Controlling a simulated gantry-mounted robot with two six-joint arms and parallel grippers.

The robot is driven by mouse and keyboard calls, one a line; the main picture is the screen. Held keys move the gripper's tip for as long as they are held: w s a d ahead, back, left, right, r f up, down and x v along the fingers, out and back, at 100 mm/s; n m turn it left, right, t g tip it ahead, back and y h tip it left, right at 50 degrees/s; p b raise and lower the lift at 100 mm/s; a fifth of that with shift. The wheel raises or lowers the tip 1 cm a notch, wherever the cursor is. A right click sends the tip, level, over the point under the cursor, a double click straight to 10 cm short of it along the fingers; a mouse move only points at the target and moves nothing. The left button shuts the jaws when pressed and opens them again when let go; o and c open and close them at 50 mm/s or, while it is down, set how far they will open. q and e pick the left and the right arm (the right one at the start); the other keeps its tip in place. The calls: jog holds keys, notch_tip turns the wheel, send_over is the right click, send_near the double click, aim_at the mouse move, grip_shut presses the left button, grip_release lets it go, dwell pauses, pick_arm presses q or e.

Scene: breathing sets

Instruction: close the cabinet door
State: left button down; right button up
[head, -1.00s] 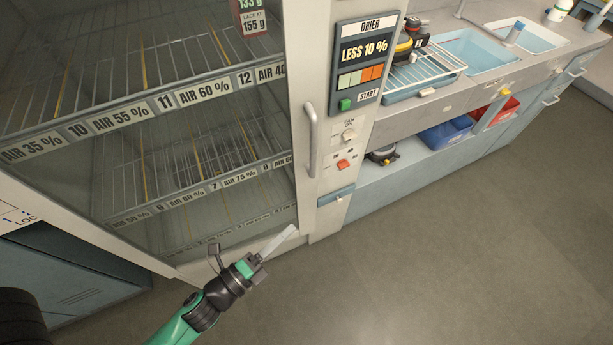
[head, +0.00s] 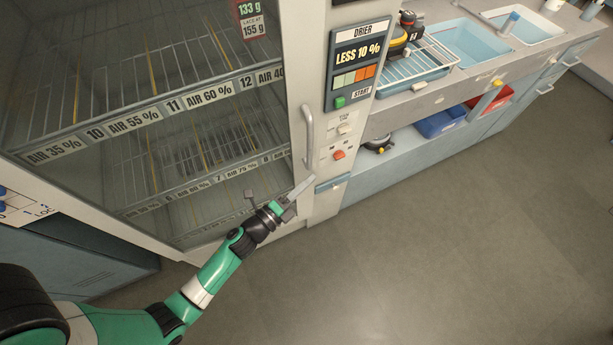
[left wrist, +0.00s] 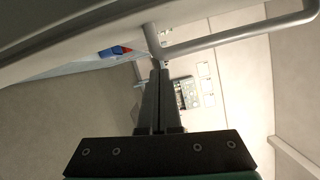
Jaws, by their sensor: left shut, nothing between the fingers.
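The tall drier cabinet has a glass door (head: 100,110) in a pale frame, with wire shelves behind the glass. Its vertical door handle (head: 307,135) is on the right side of the frame, and the handle also shows in the left wrist view (left wrist: 235,36). Whether the door is fully against the cabinet cannot be told. My left gripper (head: 306,184) is shut and empty, its fingers near the lower end of the handle. In the left wrist view its shut fingers (left wrist: 158,78) point to one end of the handle; contact cannot be told. My right gripper is not in view.
A control panel (head: 354,65) is right of the door. Further right is a counter with a wire rack (head: 415,65) and blue sinks (head: 465,45); blue (head: 440,120) and red (head: 490,100) bins sit below. The floor (head: 430,250) in front is clear.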

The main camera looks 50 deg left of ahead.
aim_at(297, 162)
pick_arm(q)
jog(key=shift+a, duration=0.1)
jog(key=w+a, duration=0.1)
jog(key=a, duration=0.1)
jog(key=w+a+n+y, duration=0.1)
jog(key=a, duration=0.1)
jog(key=w+a+y+b, duration=0.1)
jog(key=a, duration=0.2)
jog(key=shift+n, duration=0.3)
jog(key=shift+f+g, duration=0.15)
jog(key=shift+g, duration=0.15)
jog(key=shift+y, duration=0.4)
